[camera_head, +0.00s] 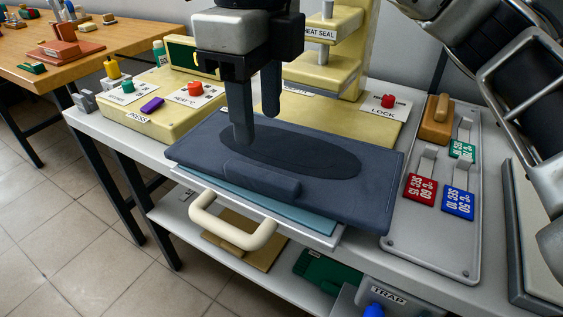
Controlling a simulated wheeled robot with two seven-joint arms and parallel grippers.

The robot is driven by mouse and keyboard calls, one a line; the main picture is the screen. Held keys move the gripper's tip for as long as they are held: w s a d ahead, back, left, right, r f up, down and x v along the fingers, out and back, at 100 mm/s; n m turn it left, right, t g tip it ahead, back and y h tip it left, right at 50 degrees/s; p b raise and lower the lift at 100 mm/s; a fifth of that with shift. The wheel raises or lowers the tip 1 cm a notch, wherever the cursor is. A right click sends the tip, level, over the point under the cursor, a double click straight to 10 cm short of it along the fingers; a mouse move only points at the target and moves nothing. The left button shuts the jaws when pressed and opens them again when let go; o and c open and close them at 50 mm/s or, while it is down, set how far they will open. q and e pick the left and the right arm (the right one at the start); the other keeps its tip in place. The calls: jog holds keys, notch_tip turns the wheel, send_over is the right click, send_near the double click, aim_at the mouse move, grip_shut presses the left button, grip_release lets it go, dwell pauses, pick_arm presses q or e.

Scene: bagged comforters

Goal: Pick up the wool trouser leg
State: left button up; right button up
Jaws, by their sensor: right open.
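A dark navy cloth-like slab (340,188), which looks like the wool trouser leg, lies flat across the press in the middle. A darker oval (310,152) marks its top, and a raised rounded fold or roll (262,178) lies along its front edge. My right gripper (257,126) points down over the slab's back left part, open, with nothing between its fingers. The near fingertip appears at or just above the surface; I cannot tell whether it touches. My left gripper is not in view.
A light blue layer (300,212) and a drawer with a cream handle (232,235) sit under the slab. Behind stand the yellow heat-seal press (325,75) and the control box (150,120). At right, a grey tray (430,250) holds red, blue and green tags and a wooden block (437,120).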

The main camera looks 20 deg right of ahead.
aim_at(261, 172)
jog(key=shift+f, duration=2)
notch_tip(261, 172, down, 4)
jog(key=shift+r+b, duration=0.15)
jog(key=shift+b, duration=0.4)
jog(key=shift+f, duration=0.3)
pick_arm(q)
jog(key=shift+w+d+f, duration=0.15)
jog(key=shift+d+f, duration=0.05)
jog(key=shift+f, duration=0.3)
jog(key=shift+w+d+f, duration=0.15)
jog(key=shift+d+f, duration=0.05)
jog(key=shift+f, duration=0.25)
pick_arm(e)
grip_shut()
